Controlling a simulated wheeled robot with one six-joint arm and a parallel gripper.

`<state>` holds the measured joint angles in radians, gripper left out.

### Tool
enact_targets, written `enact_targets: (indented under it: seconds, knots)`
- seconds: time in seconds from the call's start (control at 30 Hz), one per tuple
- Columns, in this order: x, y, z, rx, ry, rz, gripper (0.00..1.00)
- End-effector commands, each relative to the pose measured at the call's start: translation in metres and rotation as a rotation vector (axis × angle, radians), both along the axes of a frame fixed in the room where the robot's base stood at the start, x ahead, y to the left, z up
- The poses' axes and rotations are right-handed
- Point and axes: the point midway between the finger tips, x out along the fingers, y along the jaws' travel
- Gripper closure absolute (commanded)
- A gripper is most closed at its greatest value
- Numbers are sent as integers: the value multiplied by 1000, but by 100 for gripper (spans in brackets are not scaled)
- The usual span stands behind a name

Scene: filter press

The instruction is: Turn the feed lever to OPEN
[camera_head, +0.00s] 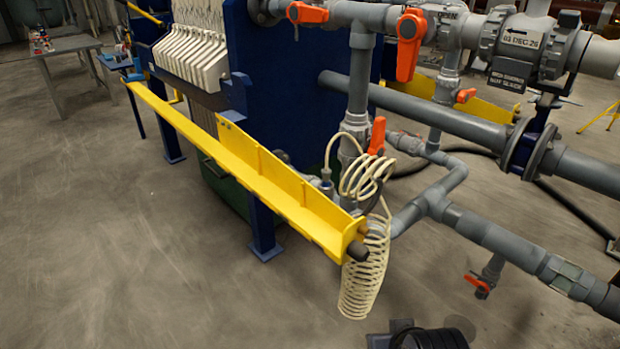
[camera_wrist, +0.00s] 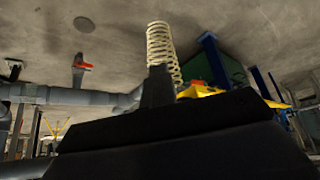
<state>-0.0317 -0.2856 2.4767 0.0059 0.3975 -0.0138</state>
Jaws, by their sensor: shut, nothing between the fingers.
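Several orange levers sit on the grey pipework in the head view. No feed label is readable, so I cannot tell for sure that this is the feed lever. My gripper (camera_wrist: 157,82) shows in the wrist view as a dark narrow tip above a broad dark body. It is shut and empty, with no lever touching it. The wrist view looks upside down, with the floor at the top and a small red-orange lever (camera_wrist: 82,66) on a pipe.
A yellow rail (camera_head: 270,190) runs along the blue press frame (camera_head: 310,75). A cream coiled hose (camera_head: 365,275) hangs at its near end. Grey pipes (camera_head: 480,232) cross low on the right. Open concrete floor (camera_head: 130,260) lies at the left.

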Motion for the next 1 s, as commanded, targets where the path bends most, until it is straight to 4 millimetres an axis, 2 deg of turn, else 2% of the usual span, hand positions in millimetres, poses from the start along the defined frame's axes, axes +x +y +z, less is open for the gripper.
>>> enact_targets:
  seconds: [0.5, 0.67, 1.0]
  knots:
    - [-21, -26, 1, 4, -6, -12, 100]
    - [-25, -29, 0, 4, -7, -7, 100]
    - [-34, -45, -7, 1, -2, -9, 100]
